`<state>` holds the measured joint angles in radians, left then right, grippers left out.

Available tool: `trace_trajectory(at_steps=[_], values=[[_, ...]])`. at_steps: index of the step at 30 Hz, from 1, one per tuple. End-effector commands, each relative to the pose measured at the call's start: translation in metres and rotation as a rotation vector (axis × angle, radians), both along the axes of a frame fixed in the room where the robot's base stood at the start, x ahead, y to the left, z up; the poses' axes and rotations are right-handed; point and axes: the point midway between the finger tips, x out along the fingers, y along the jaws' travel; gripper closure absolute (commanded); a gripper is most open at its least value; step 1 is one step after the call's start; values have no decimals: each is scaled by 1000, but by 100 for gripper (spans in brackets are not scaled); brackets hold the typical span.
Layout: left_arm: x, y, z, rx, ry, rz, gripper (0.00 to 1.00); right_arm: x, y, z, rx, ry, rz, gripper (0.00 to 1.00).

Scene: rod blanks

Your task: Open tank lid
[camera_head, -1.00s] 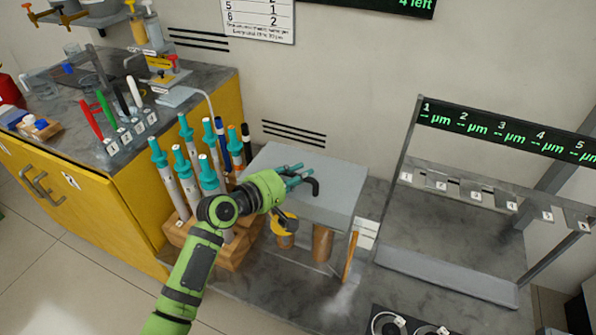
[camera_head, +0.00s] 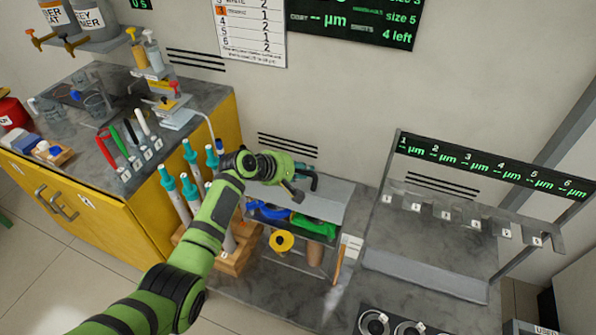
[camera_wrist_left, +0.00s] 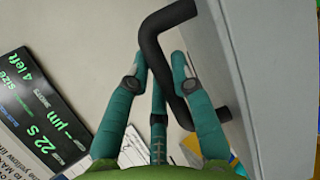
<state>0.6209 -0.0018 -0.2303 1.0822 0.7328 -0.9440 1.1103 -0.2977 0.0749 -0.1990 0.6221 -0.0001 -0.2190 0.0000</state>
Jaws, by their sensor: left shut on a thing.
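The grey tank lid (camera_head: 336,192) is tilted up. Below it the front of the tank (camera_head: 345,226) is open, with a blue thing (camera_head: 268,210) and a green thing (camera_head: 316,226) showing inside. My left gripper (camera_head: 304,182) is at the lid, coming in from the left. In the left wrist view its teal fingers (camera_wrist_left: 158,68) are shut around the bent black handle (camera_wrist_left: 166,18) on the grey lid face (camera_wrist_left: 250,70). My forearm and hand hide part of the lid and the tank's left side. My right gripper is out of view.
A wooden rack (camera_head: 236,262) of teal-capped pens stands left of the tank. A yellow roll (camera_head: 281,241) hangs below the tank. A grey measuring rack (camera_head: 425,268) stands at right. Black ring fixtures (camera_head: 408,328) lie at front right.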

Motion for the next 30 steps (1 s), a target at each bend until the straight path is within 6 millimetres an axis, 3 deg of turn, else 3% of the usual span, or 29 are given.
trace_trajectory(at_steps=[9,23,24,25,30], values=[[15,-4,9,-2,-12,1,100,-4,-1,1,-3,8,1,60],[16,-4,9,-2,-11,1,100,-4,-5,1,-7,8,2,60],[16,-4,9,-2,-11,1,61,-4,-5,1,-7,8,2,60],[16,-4,9,-2,-11,1,51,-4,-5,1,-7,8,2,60],[15,-4,8,-2,-10,1,51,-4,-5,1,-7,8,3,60]])
